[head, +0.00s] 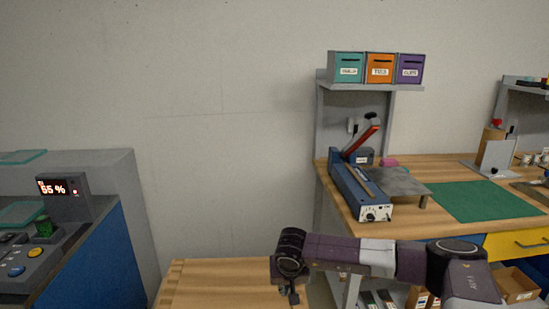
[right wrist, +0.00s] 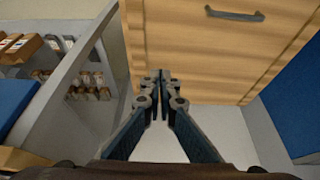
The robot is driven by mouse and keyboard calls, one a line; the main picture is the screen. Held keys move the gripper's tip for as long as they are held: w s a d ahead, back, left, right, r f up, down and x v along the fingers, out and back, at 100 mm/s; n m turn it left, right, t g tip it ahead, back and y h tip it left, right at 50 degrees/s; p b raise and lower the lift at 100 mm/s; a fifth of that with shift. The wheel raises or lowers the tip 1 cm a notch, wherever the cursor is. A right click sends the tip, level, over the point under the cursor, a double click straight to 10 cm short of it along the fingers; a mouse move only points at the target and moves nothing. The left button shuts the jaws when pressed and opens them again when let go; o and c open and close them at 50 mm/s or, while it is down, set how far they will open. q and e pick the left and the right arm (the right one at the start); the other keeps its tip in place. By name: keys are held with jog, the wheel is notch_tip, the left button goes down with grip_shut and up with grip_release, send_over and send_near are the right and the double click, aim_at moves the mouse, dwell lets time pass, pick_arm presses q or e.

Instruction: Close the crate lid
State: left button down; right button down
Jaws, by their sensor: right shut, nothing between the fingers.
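A pale wooden crate (head: 205,283) shows at the bottom centre of the head view, cut off by the lower edge. My right gripper (head: 291,297) points down at its right side, partly hidden by my wrist. In the right wrist view a slatted wooden panel (right wrist: 205,55) with a grey handle (right wrist: 235,14) fills the upper middle. I cannot tell whether this panel is the lid or a side, or how far the lid stands open. In that view my right gripper (right wrist: 162,76) is shut and empty, its tips overlapping the panel in the picture; contact is unclear. My left gripper is out of view.
A workbench (head: 340,197) with a blue sealer (head: 362,195) and a green mat (head: 482,201) stands at right. A blue-sided grey console (head: 95,250) stands at left. Bench shelves (right wrist: 65,85) lie left of the gripper in the right wrist view.

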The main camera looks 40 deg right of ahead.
jog(key=v, duration=1.2)
